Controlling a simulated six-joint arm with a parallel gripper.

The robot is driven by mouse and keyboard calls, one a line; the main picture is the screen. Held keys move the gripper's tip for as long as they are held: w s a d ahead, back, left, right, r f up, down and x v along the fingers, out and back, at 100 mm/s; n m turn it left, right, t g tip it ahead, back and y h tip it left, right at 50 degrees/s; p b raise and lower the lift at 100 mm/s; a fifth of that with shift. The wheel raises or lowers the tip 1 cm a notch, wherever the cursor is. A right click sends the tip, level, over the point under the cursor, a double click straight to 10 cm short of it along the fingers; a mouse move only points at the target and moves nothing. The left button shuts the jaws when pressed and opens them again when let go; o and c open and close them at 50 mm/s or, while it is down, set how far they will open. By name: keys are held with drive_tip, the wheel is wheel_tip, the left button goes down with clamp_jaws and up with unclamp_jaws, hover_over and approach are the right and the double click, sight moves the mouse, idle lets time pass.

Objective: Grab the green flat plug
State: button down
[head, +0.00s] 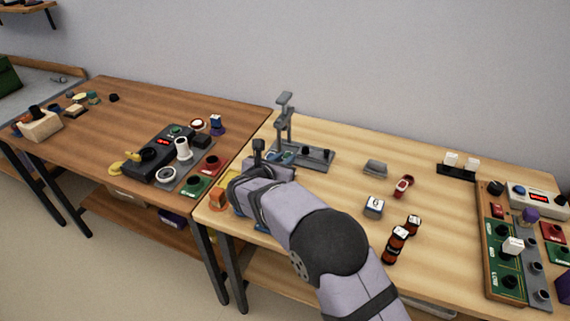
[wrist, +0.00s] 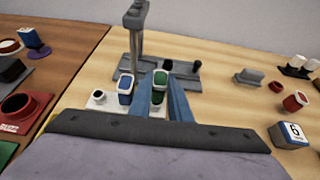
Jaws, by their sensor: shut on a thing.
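In the wrist view, a green flat plug (wrist: 160,80) with a pale rim sits between the two blue fingers of my gripper (wrist: 161,92). The gripper is shut on it. A similar blue plug (wrist: 125,86) stands just to its left, outside the fingers, by a whitish base (wrist: 101,107). The lower part of the green plug is hidden by the fingers and wrist, so I cannot tell whether it touches the base. In the head view, my arm covers most of this spot.
A grey stand (head: 318,156) with an upright post is close behind my gripper. To the right are a white-grey cube (head: 373,206), a red-and-white item (head: 403,186) and brown pieces (head: 396,245). A socket board (head: 497,222) is at far right.

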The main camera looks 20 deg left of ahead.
wheel_tip(320, 180, up, 8)
drive_tip(key=shift+r, duration=0.1)
